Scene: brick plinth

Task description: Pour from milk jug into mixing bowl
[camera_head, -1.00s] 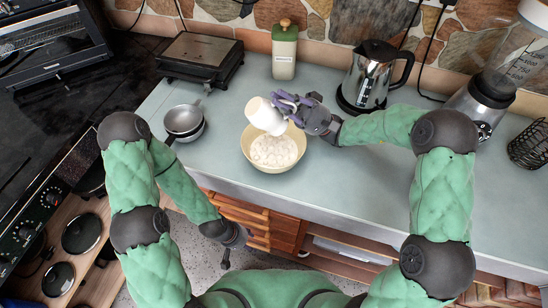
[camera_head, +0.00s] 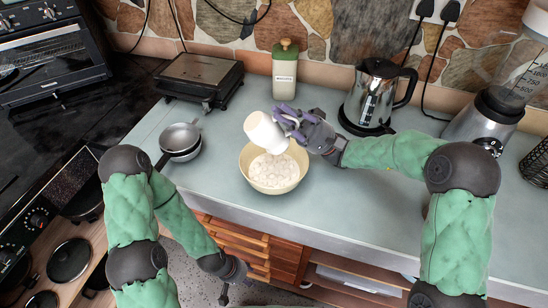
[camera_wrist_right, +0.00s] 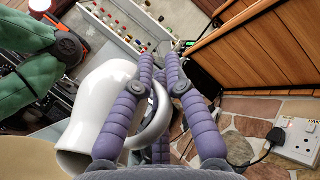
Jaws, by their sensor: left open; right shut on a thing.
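The bowl holds lumpy white contents; no stream is clear from the jug. My right gripper (camera_head: 287,119) is shut on the jug's handle from the right. In the right wrist view the purple fingers (camera_wrist_right: 160,88) are around the handle of the jug (camera_wrist_right: 98,100). My left gripper (camera_head: 228,288) is open and empty, low in front of the counter's drawers.
Two metal pans (camera_head: 181,138) are left of the bowl. A blender (camera_head: 486,115) is at the right. Counter right of the bowl's front is clear.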

